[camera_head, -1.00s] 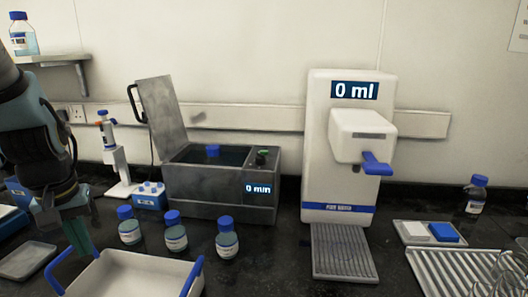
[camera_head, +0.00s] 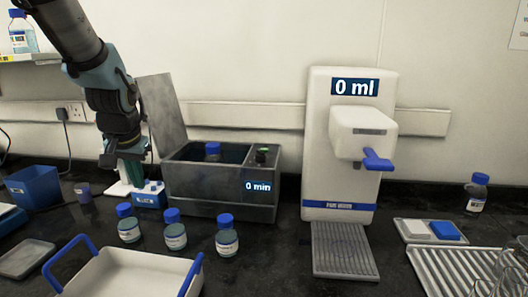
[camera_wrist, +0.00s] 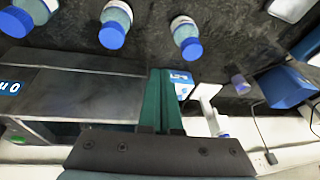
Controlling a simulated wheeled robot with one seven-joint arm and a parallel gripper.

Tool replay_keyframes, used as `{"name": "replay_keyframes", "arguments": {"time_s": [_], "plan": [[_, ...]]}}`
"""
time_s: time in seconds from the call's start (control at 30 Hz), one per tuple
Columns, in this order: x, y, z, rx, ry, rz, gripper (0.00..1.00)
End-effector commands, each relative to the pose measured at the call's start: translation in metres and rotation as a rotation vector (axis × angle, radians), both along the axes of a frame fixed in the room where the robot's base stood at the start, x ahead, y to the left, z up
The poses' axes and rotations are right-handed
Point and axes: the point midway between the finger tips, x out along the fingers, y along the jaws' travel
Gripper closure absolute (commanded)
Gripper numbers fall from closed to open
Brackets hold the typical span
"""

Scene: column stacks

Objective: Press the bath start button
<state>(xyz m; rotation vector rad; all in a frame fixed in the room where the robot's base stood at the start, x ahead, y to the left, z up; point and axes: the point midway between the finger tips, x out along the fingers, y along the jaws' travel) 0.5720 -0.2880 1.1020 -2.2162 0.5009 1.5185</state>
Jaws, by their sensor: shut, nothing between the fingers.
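The bath (camera_head: 205,190) is a grey metal box with its lid (camera_head: 163,113) raised, standing left of centre in the head view. Its top right panel carries a green button (camera_head: 262,150), and its front display (camera_head: 258,187) reads 0 min. My gripper (camera_head: 131,177) is shut and empty, pointing down just left of the bath, clear of the button. In the wrist view the green fingers (camera_wrist: 161,100) are together beside the bath's side wall (camera_wrist: 85,97). The green button's edge also shows there (camera_wrist: 17,139).
Several blue-capped bottles (camera_head: 175,232) stand in front of the bath, behind a white tray with blue handles (camera_head: 135,275). A white dispenser (camera_head: 340,195) reading 0 ml stands to the right. A blue bin (camera_head: 35,187) is at the left.

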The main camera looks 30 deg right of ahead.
Motion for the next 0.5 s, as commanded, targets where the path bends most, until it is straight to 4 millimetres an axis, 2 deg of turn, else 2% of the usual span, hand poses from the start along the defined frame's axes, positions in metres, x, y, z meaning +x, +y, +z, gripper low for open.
{"name": "replay_keyframes", "arguments": {"time_s": [0.03,0.2,0.33,0.5], "plan": [[0.010,-0.025,0.006,0.006,-0.034,-0.064,1.00],[0.032,-0.099,0.031,0.025,-0.139,-0.244,1.00],[0.038,-0.157,0.052,0.034,-0.219,-0.372,1.00],[0.033,-0.232,0.079,0.042,-0.325,-0.528,1.00]]}}
